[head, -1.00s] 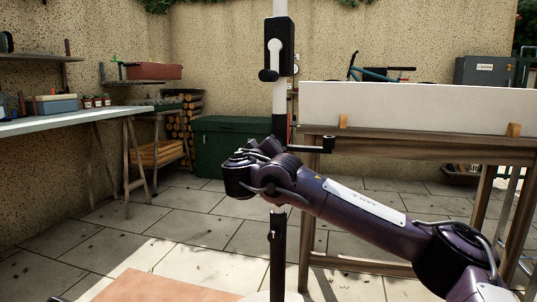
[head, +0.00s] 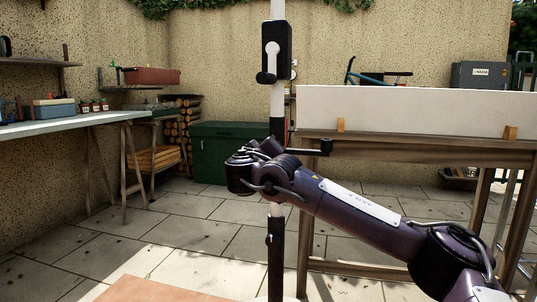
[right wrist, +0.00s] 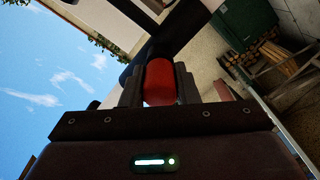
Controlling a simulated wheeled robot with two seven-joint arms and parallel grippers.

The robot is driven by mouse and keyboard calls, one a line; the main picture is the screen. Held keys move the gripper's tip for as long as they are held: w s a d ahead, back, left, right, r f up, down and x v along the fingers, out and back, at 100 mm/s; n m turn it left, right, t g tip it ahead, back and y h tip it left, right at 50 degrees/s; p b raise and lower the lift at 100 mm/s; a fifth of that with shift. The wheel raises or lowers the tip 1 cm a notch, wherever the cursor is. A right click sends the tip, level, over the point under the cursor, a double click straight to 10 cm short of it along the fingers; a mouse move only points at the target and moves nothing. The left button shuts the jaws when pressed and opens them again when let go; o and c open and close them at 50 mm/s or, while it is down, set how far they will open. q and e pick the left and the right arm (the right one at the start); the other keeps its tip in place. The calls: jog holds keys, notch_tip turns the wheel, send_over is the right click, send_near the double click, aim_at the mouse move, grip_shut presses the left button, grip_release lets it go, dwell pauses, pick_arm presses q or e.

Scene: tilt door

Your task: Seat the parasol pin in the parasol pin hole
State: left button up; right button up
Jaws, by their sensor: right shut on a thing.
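The parasol pole (head: 277,100) stands upright and is white, with a black crank box (head: 277,52). Below my right arm, a short white length of pole shows above a dark upright tube (head: 276,262). A small mark near the tube's top may be the pin hole, but I cannot tell. In the right wrist view, my right gripper (right wrist: 160,88) is shut on a red rounded piece (right wrist: 159,82), apparently the parasol pin's head. The pin's shaft is not visible. In the head view, my right wrist crosses in front of the pole and hides that part. My left gripper is not in view.
A wooden stand with a pale panel (head: 400,112) is at the right, close behind my right arm. A green chest (head: 222,153) and a workbench (head: 95,122) are at the back and left. The paved floor (head: 180,225) at left is open.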

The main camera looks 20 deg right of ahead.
jog(key=shift+w+d, duration=0.15)
jog(key=o, duration=1)
jog(key=shift+o, duration=0.2)
jog(key=shift+s+a, duration=0.35)
jog(key=shift+s, duration=0.05)
jog(key=p+v, duration=0.2)
jog(key=v, duration=0.4)
jog(key=shift+s, duration=0.25)
jog(key=shift+a, duration=0.15)
